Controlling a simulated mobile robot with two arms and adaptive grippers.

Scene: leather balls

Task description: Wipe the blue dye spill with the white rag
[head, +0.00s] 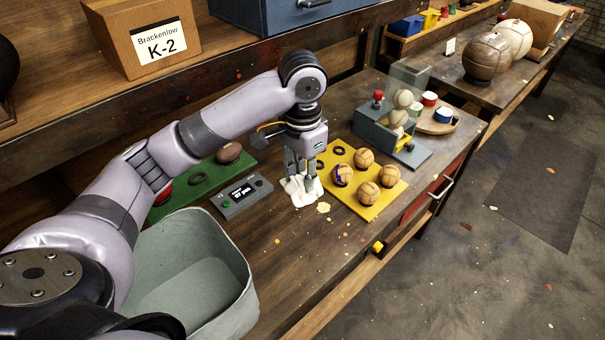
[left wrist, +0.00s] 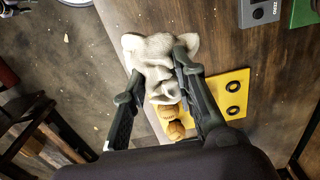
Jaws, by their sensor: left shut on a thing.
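The white rag (head: 305,194) is bunched in the jaws of my left gripper (head: 302,172), low over the workbench beside the yellow board. The left wrist view also shows the rag (left wrist: 148,48) pinched between the fingers of the gripper (left wrist: 158,77). The rag's lower edge seems to touch the bench, but I cannot be sure. Blue marks (head: 338,173) show on a ball on the yellow board. No blue spill shows clearly on the bench; the rag and gripper hide part of it. My right gripper is out of view.
The yellow board (head: 372,211) holds several leather balls just right of the rag. A grey display device (head: 242,195) and green board (head: 190,183) lie left. A grey-green bin (head: 238,262) stands in front. A grey ball fixture (head: 385,140) stands behind.

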